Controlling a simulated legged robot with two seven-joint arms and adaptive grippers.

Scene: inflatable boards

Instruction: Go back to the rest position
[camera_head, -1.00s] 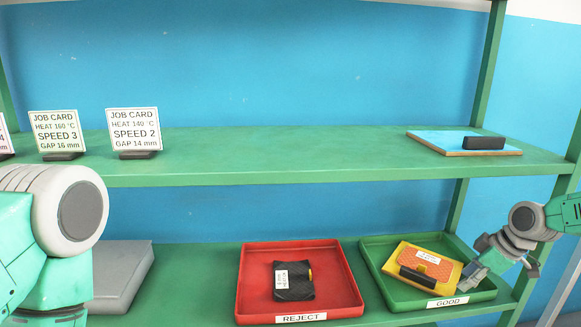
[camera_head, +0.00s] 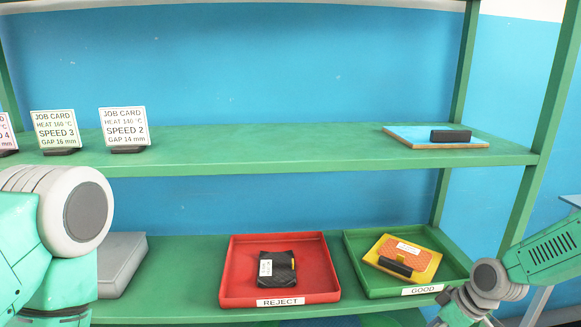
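My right arm comes in at the lower right, and its gripper (camera_head: 440,320) is cut off by the bottom edge, in front of the lower shelf and below the green GOOD tray (camera_head: 375,287). Its fingers are too little in view to tell open from shut. My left arm fills the lower left corner, and its gripper is out of view. In the GOOD tray lies a yellow and orange board (camera_head: 403,257) with a black bar on it. In the red REJECT tray (camera_head: 237,270) lies a dark folded item (camera_head: 279,271) with a white label.
The upper shelf (camera_head: 270,150) holds several job cards (camera_head: 125,127) at left and a blue board (camera_head: 415,134) with a black block (camera_head: 450,136) at right. A grey box (camera_head: 120,265) stands on the lower shelf behind my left arm. A green post (camera_head: 550,120) rises at right.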

